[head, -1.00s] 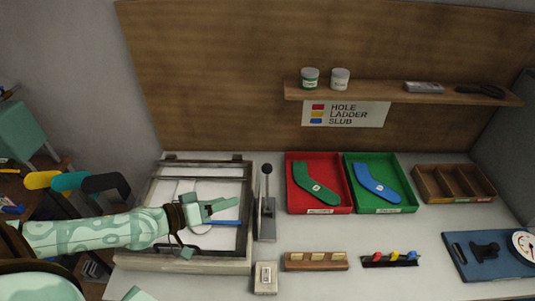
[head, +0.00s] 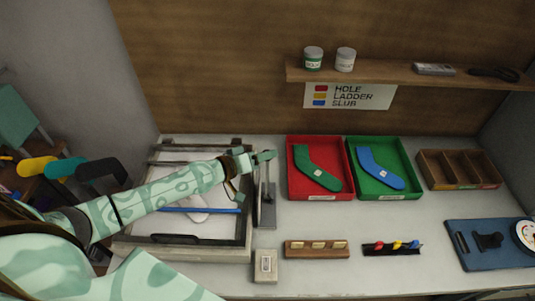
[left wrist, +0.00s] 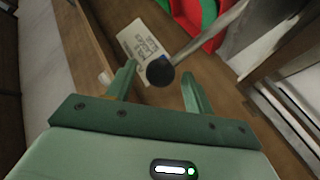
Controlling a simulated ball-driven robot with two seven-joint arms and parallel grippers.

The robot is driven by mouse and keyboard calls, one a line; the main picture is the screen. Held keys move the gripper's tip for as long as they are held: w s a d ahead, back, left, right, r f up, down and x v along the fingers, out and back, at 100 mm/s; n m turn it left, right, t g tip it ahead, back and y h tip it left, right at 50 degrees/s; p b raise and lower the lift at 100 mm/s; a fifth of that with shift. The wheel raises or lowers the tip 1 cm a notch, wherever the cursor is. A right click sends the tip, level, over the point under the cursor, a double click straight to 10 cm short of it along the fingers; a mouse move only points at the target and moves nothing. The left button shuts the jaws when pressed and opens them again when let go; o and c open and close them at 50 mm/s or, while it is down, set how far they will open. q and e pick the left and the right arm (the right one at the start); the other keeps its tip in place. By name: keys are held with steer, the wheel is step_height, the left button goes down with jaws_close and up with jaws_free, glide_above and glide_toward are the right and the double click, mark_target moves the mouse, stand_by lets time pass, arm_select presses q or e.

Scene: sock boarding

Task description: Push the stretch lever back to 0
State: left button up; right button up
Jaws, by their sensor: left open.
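The stretch lever stands on a grey base (head: 267,212) at the right edge of the boarding frame (head: 249,225). In the head view its thin rod rises behind my left gripper (head: 268,157), and its knob is hidden there. In the left wrist view the dark round knob (left wrist: 160,71) appears between the tips of my open left gripper (left wrist: 158,78), with the pale rod (left wrist: 212,32) running up to the right. I cannot tell whether a finger touches the knob. The lever's scale marks are too small to read. My right gripper is out of view.
A red tray (head: 350,193) with a green sock shape and a green tray (head: 415,193) with a blue one stand right of the lever. A small pale block (head: 265,267) and a wooden holder (head: 316,257) lie in front. A shelf (head: 400,75) runs above.

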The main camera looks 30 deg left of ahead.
arm_select(q)
steer(key=shift+x, duration=1.2)
steer(key=shift+s, duration=0.1)
jaws_close()
steer(key=w+b, duration=0.1)
steer(key=w+a+f+n+g+b, duration=0.1)
steer(key=w, duration=0.1)
steer(key=w+a+f+g+b, duration=0.1)
steer(key=w, duration=0.1)
steer(key=shift+a+b, duration=0.2)
steer(key=shift+b, duration=0.2)
jaws_free()
